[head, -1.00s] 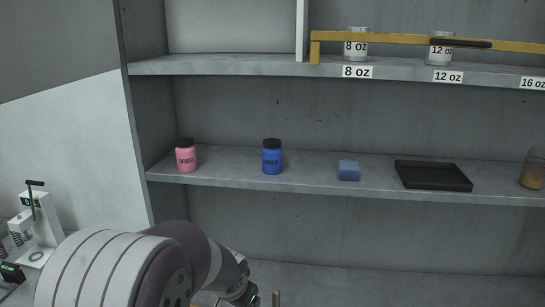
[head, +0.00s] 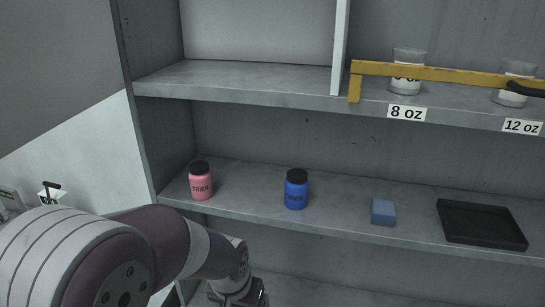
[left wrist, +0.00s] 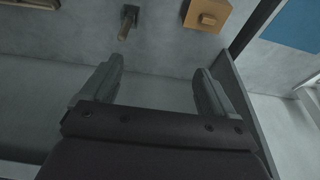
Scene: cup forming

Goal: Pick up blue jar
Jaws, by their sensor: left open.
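The blue jar (head: 296,190) with a black lid stands upright on the middle shelf in the head view, to the right of a pink jar (head: 200,181). My left arm comes in from the lower left, and its gripper is only partly in view at the bottom edge, below the shelf and left of the blue jar. In the left wrist view my left gripper (left wrist: 152,88) is open, with nothing between its fingers. The blue jar does not show in that view. My right gripper is not in view.
A blue sponge-like block (head: 383,211) and a black tray (head: 481,223) lie right of the jars on the middle shelf (head: 350,227). Clear cups stand behind a yellow rail (head: 440,73) on the upper shelf. The shelf has free room between the jars.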

